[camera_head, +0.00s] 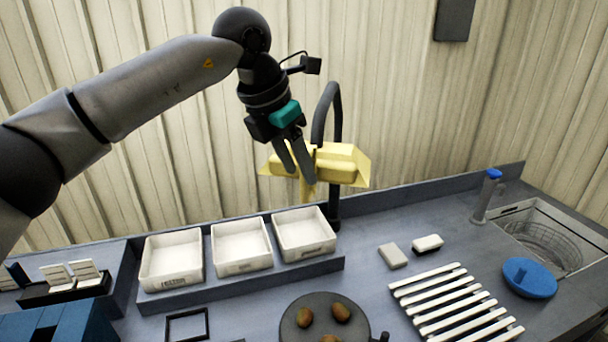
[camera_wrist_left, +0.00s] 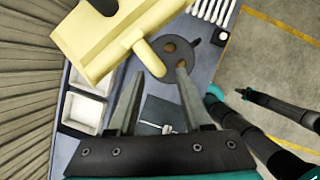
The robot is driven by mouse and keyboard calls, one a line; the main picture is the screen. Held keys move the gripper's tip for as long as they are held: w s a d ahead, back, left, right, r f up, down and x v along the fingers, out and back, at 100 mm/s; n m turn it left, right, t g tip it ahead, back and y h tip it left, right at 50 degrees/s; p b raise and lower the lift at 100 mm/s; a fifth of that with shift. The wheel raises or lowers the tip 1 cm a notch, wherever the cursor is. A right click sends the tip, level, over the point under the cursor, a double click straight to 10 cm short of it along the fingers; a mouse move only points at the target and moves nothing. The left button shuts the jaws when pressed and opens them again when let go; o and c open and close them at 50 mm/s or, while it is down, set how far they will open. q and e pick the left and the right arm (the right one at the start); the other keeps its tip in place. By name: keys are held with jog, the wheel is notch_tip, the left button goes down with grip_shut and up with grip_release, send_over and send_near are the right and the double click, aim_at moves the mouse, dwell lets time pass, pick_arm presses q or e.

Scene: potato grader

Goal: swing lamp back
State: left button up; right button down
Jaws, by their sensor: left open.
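The lamp has a yellow head (camera_head: 338,163) on a black curved arm (camera_head: 328,112) that rises from the back edge of the bench. A yellow peg-like handle (camera_wrist_left: 150,58) sticks out from the head; it also shows below the head in the head view. My left gripper (camera_head: 302,178) is open at the lamp head, its fingers overlapping the head's left part in the picture. In the left wrist view my left gripper (camera_wrist_left: 156,84) has the handle just beyond its fingertips, between them sideways. I see no contact.
White trays (camera_head: 241,245) stand on a raised ledge below the lamp. A dark round plate (camera_head: 321,336) holds several potatoes. White slats (camera_head: 455,303), a blue disc (camera_head: 530,278) and a sink basket (camera_head: 545,238) are on the right. A ribbed wall (camera_head: 400,90) stands behind the bench.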

aim_at(304, 194)
pick_arm(q)
jog(key=shift+p+x, duration=0.35)
jog(key=shift+x, duration=1.65)
jog(key=shift+c, duration=0.4)
grip_shut()
